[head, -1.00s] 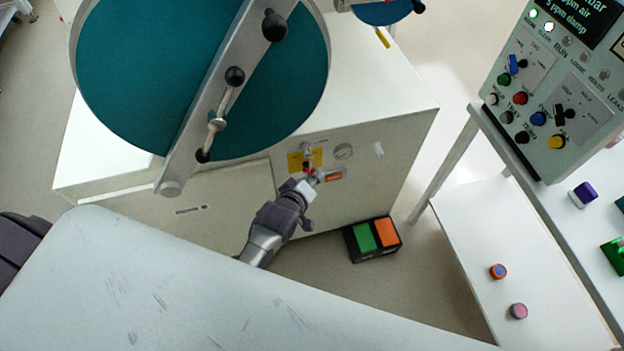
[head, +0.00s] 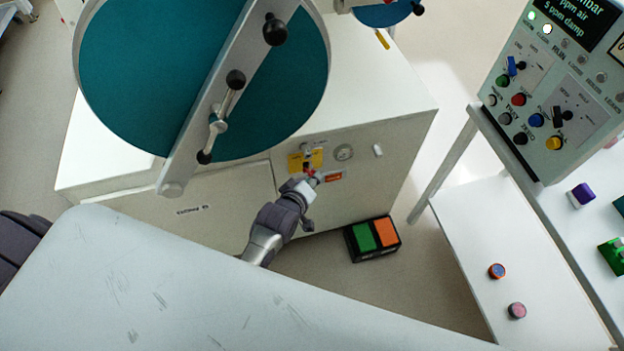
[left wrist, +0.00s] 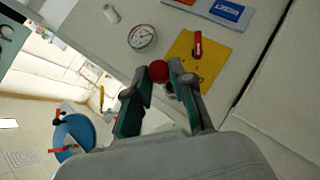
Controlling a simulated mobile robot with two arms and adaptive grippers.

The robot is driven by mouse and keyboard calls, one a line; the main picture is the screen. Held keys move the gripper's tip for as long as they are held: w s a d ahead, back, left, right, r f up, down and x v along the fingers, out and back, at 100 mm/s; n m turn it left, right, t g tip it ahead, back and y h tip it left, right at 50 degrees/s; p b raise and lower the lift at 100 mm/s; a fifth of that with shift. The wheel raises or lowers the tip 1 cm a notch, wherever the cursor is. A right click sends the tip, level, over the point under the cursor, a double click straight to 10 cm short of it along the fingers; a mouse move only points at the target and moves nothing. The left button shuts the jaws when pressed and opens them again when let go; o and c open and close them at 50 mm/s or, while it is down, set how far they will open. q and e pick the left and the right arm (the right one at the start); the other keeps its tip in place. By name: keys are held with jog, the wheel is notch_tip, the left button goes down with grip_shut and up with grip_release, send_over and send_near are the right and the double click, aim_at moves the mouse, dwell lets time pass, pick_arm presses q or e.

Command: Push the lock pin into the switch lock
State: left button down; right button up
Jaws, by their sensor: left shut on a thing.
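The switch lock is a yellow plate (head: 296,162) with a red lever on the front of the white cabinet. In the left wrist view the yellow plate (left wrist: 208,68) and its red lever (left wrist: 197,46) show clearly. My left gripper (head: 313,180) is in front of the panel, just below the plate. In the wrist view its fingers (left wrist: 160,82) are shut on the lock pin, whose round red head (left wrist: 158,71) shows between the tips. The pin's shaft is mostly hidden, and I cannot tell whether it touches the lock. My right gripper is not in view.
A round gauge (head: 344,152) and a white knob (head: 377,150) sit right of the plate. The large teal round door (head: 130,80) with its metal bar is above left. A green and orange pedal box (head: 372,238) is on the floor. A scratched white surface (head: 180,300) fills the foreground.

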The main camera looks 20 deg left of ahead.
pick_arm(q)
jog(key=shift+p, duration=0.3)
dwell(0.5)
jog(key=shift+w+a, duration=0.45)
jog(key=shift+w, duration=0.2)
dwell(0.3)
jog(key=shift+w+a+b, duration=0.2)
jog(key=shift+w+a, duration=0.25)
jog(key=shift+w, duration=0.25)
jog(key=shift+w+a+b, duration=0.15)
jog(key=shift+w+a, duration=0.3)
jog(key=shift+w, duration=0.2)
jog(key=c, duration=0.9)
grip_release()
jog(key=shift+s, duration=0.15)
jog(key=v, duration=1.1)
jog(key=shift+s+r, duration=0.3)
